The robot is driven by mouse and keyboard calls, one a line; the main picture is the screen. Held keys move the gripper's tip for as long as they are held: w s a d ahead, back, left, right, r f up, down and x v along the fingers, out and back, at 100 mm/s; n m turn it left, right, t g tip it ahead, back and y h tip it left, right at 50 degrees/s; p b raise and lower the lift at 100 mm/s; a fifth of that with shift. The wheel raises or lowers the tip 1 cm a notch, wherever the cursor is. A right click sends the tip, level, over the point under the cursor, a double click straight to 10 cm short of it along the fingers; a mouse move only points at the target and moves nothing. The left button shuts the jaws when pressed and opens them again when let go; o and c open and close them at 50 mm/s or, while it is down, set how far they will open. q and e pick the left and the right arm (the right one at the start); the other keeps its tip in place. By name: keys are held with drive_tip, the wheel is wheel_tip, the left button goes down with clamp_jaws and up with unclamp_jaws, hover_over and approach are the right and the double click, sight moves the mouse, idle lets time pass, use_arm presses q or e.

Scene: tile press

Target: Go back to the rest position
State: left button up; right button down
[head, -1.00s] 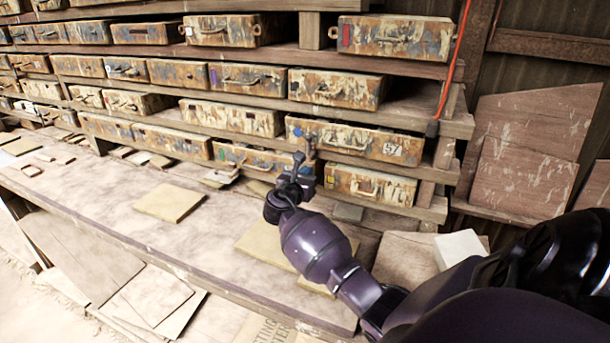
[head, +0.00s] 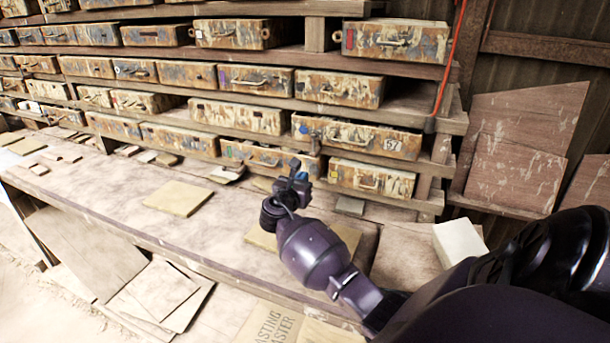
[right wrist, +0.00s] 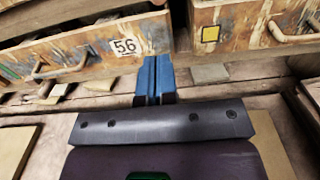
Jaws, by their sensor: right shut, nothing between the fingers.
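My right gripper (head: 294,170) is at the end of the purple arm, above the bench and in front of the lower drawers. In the right wrist view its two blue fingers (right wrist: 154,80) are pressed together with nothing between them. Behind the fingertips in that view is a drawer marked 56 (right wrist: 100,54), with a metal handle; it looks closed. I cannot tell whether the fingertips touch it. My left gripper is not in view.
The wooden bench (head: 120,205) runs along the rack of painted drawers. A tan tile (head: 178,198) lies on it, and another lies partly behind my right arm. A white block (head: 459,243) stands at the right. An orange cable (head: 450,62) hangs down the rack.

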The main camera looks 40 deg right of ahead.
drive_tip(key=v, duration=0.7)
drive_tip(key=shift+a, duration=0.2)
drive_tip(key=shift+s+f, duration=0.1)
drive_tip(key=shift+f, duration=0.1)
drive_tip(key=s+a+f+m+y, duration=0.2)
drive_tip(key=s+f+m, duration=0.1)
drive_tip(key=s, duration=0.2)
drive_tip(key=s+a+f+m+g+y, duration=0.1)
drive_tip(key=s+a+f+m+y, duration=0.1)
drive_tip(key=s+f+m, duration=0.2)
drive_tip(key=s+a+f+m+y, duration=0.2)
drive_tip(key=s+f+m+y, duration=0.1)
drive_tip(key=s, duration=0.3)
drive_tip(key=shift+s+f+m+g, duration=0.1)
drive_tip(key=shift+f+m+g, duration=0.2)
drive_tip(key=shift+f+m, duration=0.2)
drive_tip(key=s+a+m+g+y, duration=0.2)
drive_tip(key=s+a+m+y, duration=0.85)
drive_tip(key=s, duration=0.65)
drive_tip(key=w+a+f+t+h, duration=0.1)
drive_tip(key=w+f+t, duration=0.6)
drive_tip(key=f, duration=0.3)
drive_tip(key=shift+a+f+t, duration=0.4)
drive_tip(key=shift+t, duration=0.3)
